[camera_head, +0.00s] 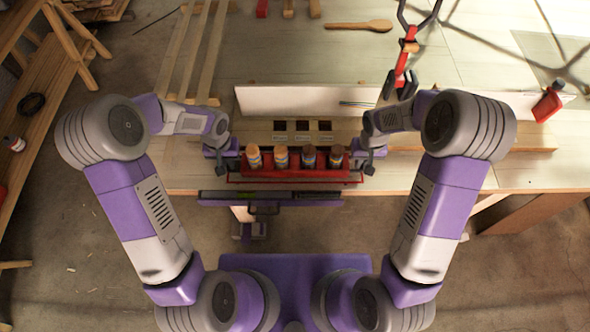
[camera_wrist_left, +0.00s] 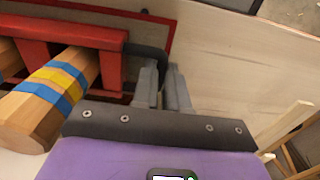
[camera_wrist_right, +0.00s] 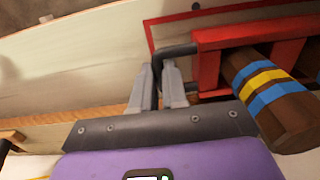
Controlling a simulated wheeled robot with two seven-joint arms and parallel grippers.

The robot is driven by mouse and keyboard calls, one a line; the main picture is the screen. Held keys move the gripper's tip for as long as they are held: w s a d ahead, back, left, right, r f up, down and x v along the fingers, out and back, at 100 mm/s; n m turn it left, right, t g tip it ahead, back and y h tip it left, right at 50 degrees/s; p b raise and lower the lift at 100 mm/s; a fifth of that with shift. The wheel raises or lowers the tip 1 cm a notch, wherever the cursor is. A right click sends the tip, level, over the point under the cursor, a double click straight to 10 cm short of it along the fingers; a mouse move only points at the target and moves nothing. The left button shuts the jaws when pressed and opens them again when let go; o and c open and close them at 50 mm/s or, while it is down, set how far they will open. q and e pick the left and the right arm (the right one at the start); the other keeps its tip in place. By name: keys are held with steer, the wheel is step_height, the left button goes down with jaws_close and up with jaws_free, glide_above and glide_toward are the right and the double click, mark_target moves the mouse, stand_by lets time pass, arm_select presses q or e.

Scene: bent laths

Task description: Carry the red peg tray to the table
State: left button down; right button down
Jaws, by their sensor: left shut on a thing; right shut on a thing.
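The red peg tray (camera_head: 295,172) is in the middle of the head view, near the table's front edge, holding several upright wooden pegs (camera_head: 281,157) that run from light to dark brown. The pegs at its ends, with blue and yellow bands, show in the left wrist view (camera_wrist_left: 55,85) and right wrist view (camera_wrist_right: 268,90). My left gripper (camera_head: 218,158) is shut on the tray's black left handle (camera_wrist_left: 148,52). My right gripper (camera_head: 372,158) is shut on its black right handle (camera_wrist_right: 178,50). I cannot tell whether the tray touches the surface below.
A red outline (camera_wrist_right: 152,38) marks the pale surface around the tray. Behind the tray, a wooden block with dark square holes (camera_head: 302,126) stands before a white board (camera_head: 300,100). Wooden slats (camera_head: 195,50) lie at the back left, and a wooden spoon (camera_head: 362,26) lies further back.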

arm_select(q)
steer(key=shift+f, duration=0.35)
arm_select(e)
steer(key=shift+f, duration=0.35)
arm_select(q)
steer(key=c, duration=1.2)
jaws_free()
steer(key=shift+r, duration=0.1)
arm_select(e)
steer(key=c, duration=1.2)
jaws_free()
steer(key=shift+r, duration=0.1)
arm_select(q)
steer(key=shift+o, duration=0.2)
arm_select(e)
steer(key=shift+o, duration=0.2)
steer(key=shift+r, duration=0.15)
arm_select(q)
step_height(320, 180, up, 12)
arm_select(e)
step_height(320, 180, up, 12)
arm_select(q)
steer(key=shift+s, duration=0.1)
arm_select(e)
steer(key=shift+s+f, duration=0.1)
steer(key=shift+f, duration=0.1)
